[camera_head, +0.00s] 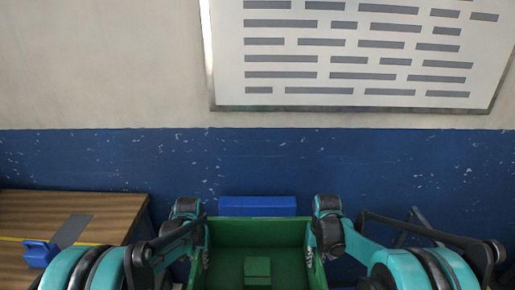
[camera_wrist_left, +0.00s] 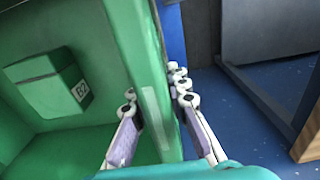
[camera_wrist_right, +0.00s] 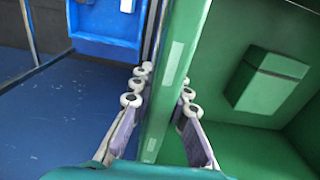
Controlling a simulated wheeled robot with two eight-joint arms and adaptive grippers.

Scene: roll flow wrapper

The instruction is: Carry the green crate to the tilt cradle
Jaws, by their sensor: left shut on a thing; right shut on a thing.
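The green crate (camera_head: 232,234) is in the lower middle of the head view, between my two arms. A small green box (camera_head: 257,268) lies inside it; in the left wrist view this box (camera_wrist_left: 52,82) bears a label that seems to read B2. My left gripper (camera_wrist_left: 155,105) is shut on the crate's left wall, one finger inside and one outside. My right gripper (camera_wrist_right: 162,92) is shut on the crate's right wall in the same way. A blue panel (camera_head: 257,206) shows just beyond the crate; I cannot tell if it belongs to the tilt cradle.
A wooden table (camera_head: 85,207) with a blue object (camera_head: 40,252) on it stands at the left. A blue and cream wall with a white board (camera_head: 360,55) is ahead. Blue floor (camera_wrist_right: 70,110) is clear beside the crate in the right wrist view.

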